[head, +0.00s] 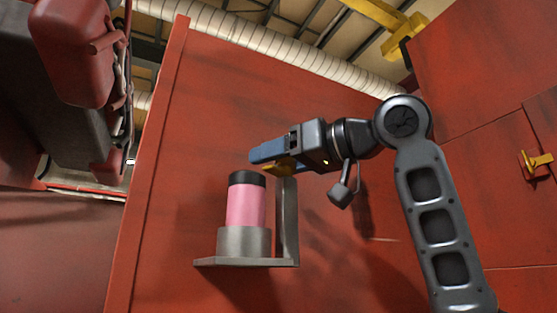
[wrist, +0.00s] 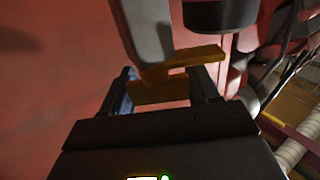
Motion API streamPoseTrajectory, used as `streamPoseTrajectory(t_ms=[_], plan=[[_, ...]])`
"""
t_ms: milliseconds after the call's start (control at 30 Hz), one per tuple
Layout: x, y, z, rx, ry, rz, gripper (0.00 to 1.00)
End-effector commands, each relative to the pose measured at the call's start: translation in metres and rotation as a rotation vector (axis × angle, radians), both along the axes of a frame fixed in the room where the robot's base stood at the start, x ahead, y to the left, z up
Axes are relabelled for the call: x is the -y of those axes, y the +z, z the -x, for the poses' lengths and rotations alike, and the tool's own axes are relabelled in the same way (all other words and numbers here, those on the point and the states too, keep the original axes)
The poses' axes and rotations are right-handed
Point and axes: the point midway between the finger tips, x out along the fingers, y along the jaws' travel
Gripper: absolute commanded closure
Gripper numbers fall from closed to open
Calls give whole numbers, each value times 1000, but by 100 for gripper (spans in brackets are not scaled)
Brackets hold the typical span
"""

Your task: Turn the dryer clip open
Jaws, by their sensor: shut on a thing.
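The dryer is a pink cylinder (head: 246,208) with a black cap, standing upright in a grey cup on a grey bracket (head: 288,225) fixed to the red wall. The yellow dryer clip (head: 287,169) is at the top of the bracket's upright post, just right of the black cap. It also shows in the wrist view (wrist: 160,92), with one yellow arm between the fingers and another reaching toward the black cap (wrist: 220,15). My gripper (head: 268,158) comes from the right, its blue fingers shut on the clip. The head view partly hides the clip behind the fingers.
A red panel (head: 475,160) at the right carries another yellow latch (head: 535,164). A large dark and red machine part (head: 75,90) hangs at the upper left. A white ribbed duct (head: 270,45) runs overhead. The red wall left of the dryer is bare.

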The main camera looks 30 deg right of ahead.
Motion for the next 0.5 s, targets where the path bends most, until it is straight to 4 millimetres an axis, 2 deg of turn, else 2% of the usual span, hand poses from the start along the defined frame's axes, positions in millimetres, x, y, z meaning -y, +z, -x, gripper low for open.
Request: streamPoseTrajectory(t_ms=[500], plan=[[-6,0,5,-1,494,-4,70]])
